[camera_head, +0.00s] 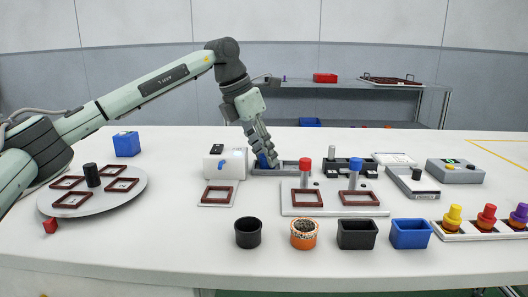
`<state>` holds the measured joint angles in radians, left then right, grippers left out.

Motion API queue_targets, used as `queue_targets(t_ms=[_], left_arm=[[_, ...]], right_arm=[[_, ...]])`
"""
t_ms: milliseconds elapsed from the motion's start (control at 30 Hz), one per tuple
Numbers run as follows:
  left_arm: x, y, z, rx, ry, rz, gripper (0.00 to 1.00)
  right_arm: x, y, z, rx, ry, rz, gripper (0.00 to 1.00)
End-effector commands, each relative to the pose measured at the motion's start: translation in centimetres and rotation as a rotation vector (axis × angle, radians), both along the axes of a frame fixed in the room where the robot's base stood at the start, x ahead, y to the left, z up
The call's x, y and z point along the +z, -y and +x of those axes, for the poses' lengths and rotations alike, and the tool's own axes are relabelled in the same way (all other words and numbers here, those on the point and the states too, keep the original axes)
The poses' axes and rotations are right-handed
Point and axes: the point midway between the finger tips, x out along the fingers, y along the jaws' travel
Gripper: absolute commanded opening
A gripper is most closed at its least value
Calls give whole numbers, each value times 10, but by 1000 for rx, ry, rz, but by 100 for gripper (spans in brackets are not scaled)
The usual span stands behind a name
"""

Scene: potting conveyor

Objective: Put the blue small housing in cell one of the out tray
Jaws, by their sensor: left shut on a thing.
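My left gripper (263,152) reaches down from the upper left, shut on a small blue piece (264,161), which looks like the blue small housing. The fingers hide much of it. My right gripper is not in view.
A white box with a blue knob (236,163) stands close left of the tray. A red-topped post (306,166) and a blue-topped post (355,170) stand to the right. Black, orange and blue cups (410,234) line the front. A round turntable (128,196) is at left.

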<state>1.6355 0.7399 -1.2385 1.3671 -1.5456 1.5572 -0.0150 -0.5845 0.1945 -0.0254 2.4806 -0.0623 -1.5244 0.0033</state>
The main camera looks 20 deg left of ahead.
Motion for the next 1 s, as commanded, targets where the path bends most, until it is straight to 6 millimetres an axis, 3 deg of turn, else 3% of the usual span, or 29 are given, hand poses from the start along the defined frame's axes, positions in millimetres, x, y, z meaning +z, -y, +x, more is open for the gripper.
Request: queue_targets(t_ms=[67, 100, 267, 667, 1000], left_arm=[[-2, 0, 0, 0, 0, 0, 15], [-2, 0, 0, 0, 0, 0, 33], [-1, 0, 0, 0, 0, 0, 53], [4, 0, 0, 0, 1, 0, 53], [68, -19, -18, 2, 3, -1, 53]], right_arm=[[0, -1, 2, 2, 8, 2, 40], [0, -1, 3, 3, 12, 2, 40], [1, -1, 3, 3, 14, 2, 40], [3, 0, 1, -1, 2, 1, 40], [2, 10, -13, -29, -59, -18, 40]])
